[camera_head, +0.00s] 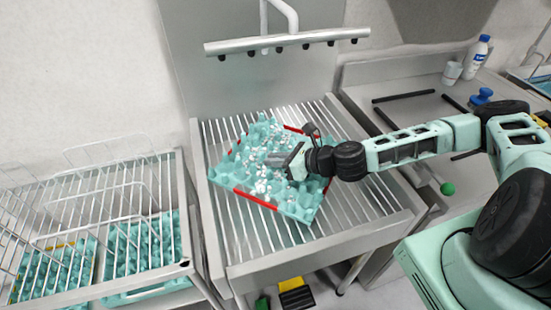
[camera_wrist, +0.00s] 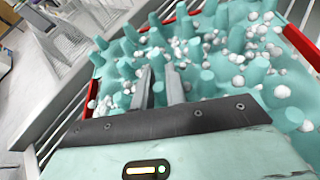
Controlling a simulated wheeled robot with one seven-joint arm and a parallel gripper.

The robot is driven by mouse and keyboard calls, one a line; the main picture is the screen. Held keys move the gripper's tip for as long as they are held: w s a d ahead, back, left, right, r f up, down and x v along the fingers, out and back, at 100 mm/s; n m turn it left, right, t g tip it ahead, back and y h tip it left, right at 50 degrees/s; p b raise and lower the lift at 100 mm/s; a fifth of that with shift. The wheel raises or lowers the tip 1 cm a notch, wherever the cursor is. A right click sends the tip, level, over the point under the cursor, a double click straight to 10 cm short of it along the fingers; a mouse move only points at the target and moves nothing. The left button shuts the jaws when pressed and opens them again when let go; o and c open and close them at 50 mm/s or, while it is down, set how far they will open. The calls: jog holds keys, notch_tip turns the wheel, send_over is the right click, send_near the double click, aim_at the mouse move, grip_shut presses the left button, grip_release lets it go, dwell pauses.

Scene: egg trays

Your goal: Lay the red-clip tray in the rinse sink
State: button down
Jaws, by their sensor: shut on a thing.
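My gripper (camera_head: 277,160) reaches in from the right over the tray's middle. In the wrist view, the fingers of my gripper (camera_wrist: 160,85) are down among the pegs, shut on part of the tray (camera_wrist: 205,78). The exact gripped spot is partly hidden.
A spray bar (camera_head: 285,43) hangs above the back of the sink. A wire rack (camera_head: 90,200) at left stands over other teal trays (camera_head: 140,245). The right counter holds dark bars, a blue-capped bottle (camera_head: 476,56) and a cup (camera_head: 452,72). Bare slats surround the tray.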

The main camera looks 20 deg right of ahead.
jog(key=c, duration=1.4)
grip_release()
jog(key=shift+d, duration=0.1)
jog(key=b+v, duration=0.2)
jog(key=v, duration=1)
jog(key=shift+r, duration=0.1)
